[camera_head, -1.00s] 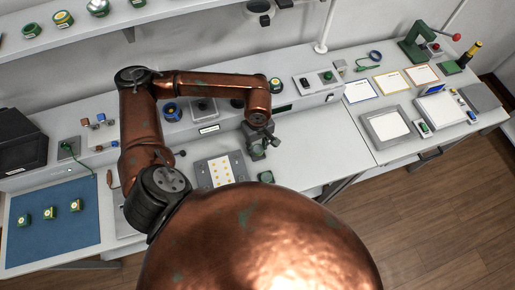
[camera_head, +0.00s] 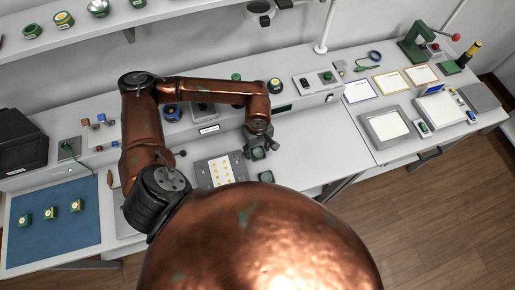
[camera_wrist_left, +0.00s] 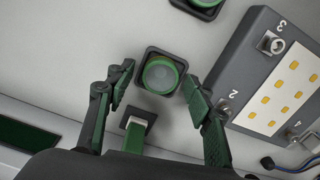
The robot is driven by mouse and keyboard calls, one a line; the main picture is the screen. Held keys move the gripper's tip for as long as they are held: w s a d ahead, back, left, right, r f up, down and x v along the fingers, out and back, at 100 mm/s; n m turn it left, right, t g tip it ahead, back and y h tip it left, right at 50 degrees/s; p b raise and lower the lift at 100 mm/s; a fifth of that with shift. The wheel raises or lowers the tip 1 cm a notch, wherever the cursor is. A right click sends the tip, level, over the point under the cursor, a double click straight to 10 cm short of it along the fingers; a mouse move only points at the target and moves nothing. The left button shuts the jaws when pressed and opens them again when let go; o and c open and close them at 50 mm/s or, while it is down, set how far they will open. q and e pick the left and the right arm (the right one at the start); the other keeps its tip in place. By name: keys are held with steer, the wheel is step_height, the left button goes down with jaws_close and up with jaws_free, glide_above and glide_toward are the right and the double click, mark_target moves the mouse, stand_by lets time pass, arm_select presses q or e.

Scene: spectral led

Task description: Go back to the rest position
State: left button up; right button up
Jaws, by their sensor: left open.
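My left gripper (camera_head: 259,145) hangs over the white bench, beside the LED panel. In the left wrist view its two fingers (camera_wrist_left: 158,88) are spread apart. A dark square block with a round green lens (camera_wrist_left: 160,75) lies between and beyond the fingertips, with gaps on both sides. My right gripper is not in view.
The LED panel (camera_head: 220,170) with yellow dots lies left of the gripper. Another green-topped block (camera_head: 266,177) is close to my copper body. A blue mat (camera_head: 50,240) holds several green blocks at left. A framed panel (camera_head: 390,127) lies at right. Bench between is clear.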

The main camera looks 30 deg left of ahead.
arm_select(q)
steer(key=shift+r, duration=0.35)
steer(key=r, duration=0.7)
steer(key=shift+d+b, duration=0.35)
steer(key=shift+b, duration=0.05)
